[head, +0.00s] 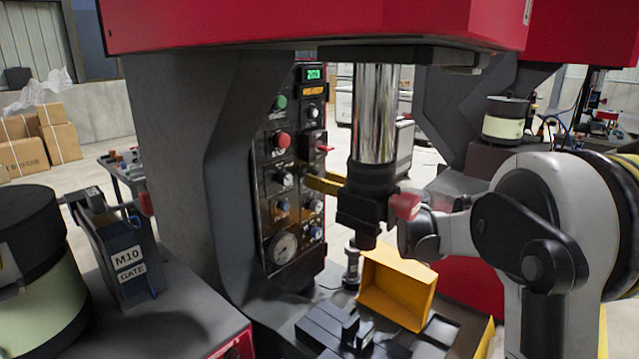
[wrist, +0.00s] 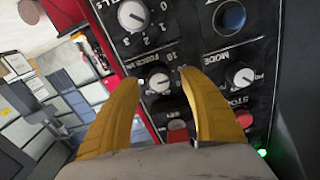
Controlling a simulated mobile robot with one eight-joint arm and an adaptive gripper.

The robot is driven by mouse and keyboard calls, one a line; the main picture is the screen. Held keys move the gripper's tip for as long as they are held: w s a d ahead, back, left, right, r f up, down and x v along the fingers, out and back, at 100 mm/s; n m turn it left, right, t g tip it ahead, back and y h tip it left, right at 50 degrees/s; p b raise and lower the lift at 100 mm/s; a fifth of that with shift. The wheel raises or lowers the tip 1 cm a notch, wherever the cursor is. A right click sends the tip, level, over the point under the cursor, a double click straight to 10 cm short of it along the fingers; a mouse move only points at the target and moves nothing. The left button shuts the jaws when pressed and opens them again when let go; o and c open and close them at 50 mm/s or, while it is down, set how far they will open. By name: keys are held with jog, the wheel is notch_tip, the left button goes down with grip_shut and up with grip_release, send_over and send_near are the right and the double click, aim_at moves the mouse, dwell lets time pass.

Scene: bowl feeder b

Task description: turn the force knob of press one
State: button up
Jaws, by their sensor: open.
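The press column partly hides my wrist there, and I cannot single out the force knob.
The chrome press ram (head: 374,115) hangs before the panel. A yellow bin (head: 398,288) lies below.

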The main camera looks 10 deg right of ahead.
jog(key=shift+w+a, duration=0.2)
jog(key=shift+w, duration=0.05)
grip_shut()
jog(key=shift+m, duration=0.3)
jog(key=m+p, duration=0.3)
jog(key=m, duration=0.5)
dwell(0.6)
